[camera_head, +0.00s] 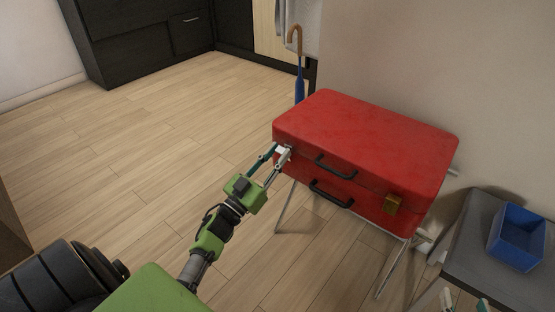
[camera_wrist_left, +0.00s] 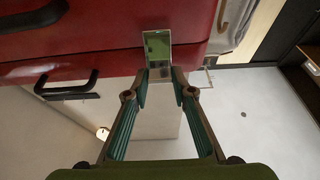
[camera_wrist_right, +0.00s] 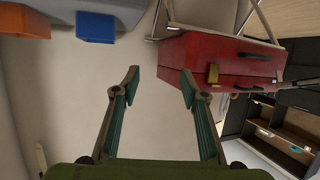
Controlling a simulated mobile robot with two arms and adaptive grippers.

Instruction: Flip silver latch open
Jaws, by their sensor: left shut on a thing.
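A red suitcase (camera_head: 366,143) lies flat on a metal stand, its lid down. The silver latch (camera_head: 283,152) is at the left end of its front face; it shows as a shiny plate in the left wrist view (camera_wrist_left: 158,48). My left gripper (camera_wrist_left: 160,77) has its fingertips at the latch's edge, shut on it; the fingertips partly hide it. A gold latch (camera_head: 392,204) is at the right end of the front face, and also shows in the right wrist view (camera_wrist_right: 213,73). My right gripper (camera_wrist_right: 160,78) is open and empty, away from the suitcase.
Two black handles, an upper one (camera_head: 335,168) and a lower one (camera_head: 331,194), are on the suitcase front. A grey table (camera_head: 480,265) with a blue bin (camera_head: 517,238) stands at the right. A blue umbrella (camera_head: 299,85) hangs behind. The floor at left is clear.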

